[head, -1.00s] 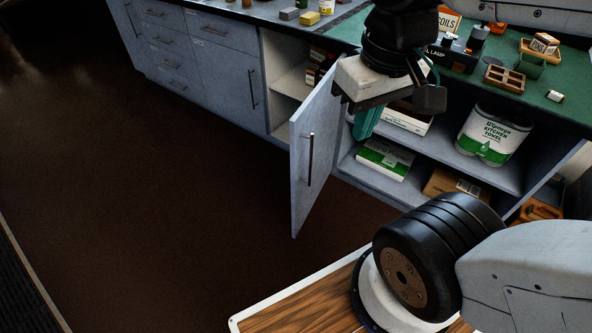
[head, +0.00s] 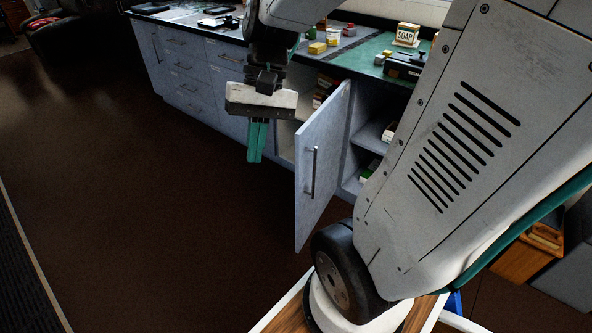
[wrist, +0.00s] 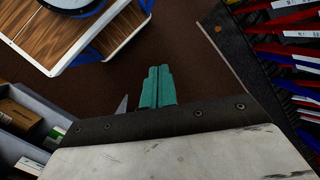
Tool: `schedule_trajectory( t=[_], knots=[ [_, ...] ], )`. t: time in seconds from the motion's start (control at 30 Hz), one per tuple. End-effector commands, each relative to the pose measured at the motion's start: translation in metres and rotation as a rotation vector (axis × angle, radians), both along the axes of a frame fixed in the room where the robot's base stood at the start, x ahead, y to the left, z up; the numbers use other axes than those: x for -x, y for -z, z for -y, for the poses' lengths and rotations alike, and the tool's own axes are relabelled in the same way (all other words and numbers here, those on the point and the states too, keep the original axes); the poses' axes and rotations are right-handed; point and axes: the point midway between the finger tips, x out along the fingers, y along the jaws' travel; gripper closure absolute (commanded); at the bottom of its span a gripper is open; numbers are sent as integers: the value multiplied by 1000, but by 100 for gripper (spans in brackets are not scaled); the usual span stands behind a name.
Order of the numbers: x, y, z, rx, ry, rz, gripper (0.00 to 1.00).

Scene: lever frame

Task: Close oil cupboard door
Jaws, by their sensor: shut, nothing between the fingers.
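The cupboard door (head: 328,150) is a blue-grey panel with a dark vertical handle (head: 314,173). It stands wide open, jutting out from the counter front. Boxes show on shelves behind it. My gripper (head: 257,158) hangs pointing down to the left of the door, apart from it in the picture, in front of the cabinet fronts. Its teal fingers are together and empty; they also show in the wrist view (wrist: 158,80). A thin grey sliver left of the fingers in the wrist view may be the door's edge.
Drawers (head: 190,65) line the counter to the left. Dark floor (head: 150,230) is open at left. Red and blue items (wrist: 295,60) fill the wrist view's right side.

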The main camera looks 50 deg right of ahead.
Motion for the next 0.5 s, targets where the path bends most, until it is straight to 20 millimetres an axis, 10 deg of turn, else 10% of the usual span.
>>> schedule_trajectory(
  t=[0.5],
  knots=[
    [-90,116,145,-671,783,-247,100]
  ],
)
